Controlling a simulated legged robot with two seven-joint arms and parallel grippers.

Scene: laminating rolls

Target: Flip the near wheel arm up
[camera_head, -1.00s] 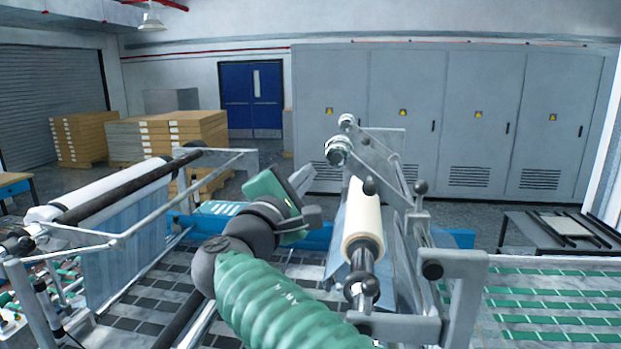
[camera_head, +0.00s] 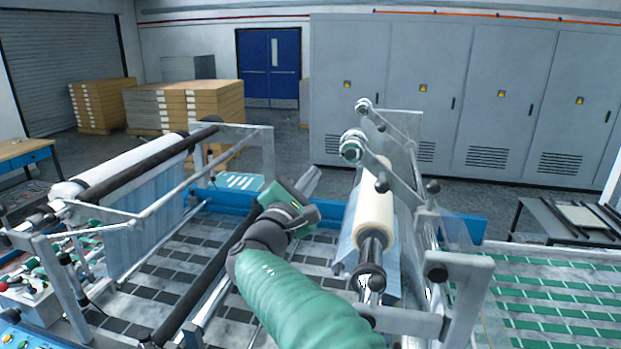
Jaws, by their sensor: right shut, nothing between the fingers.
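The near wheel arm (camera_head: 371,164) is a grey bar on the right-hand roll stand. Its metal wheel (camera_head: 353,146) is at the upper left end, raised above the cream film roll (camera_head: 375,215). A far wheel arm (camera_head: 376,115) behind it points the same way. My right gripper (camera_head: 311,180) is shut and empty, in the air to the left of the roll, apart from the wheel arm. Its green forearm comes in from the bottom and hides part of the machine bed. My left gripper is not in view.
A clear upright panel and black knobs (camera_head: 381,186) are beside the wheel arms. A white roll with a black bar (camera_head: 140,168) is on the left frame. Grey cabinets (camera_head: 430,100) and stacked boards (camera_head: 215,105) stand behind. The air between the two roll frames is mostly open.

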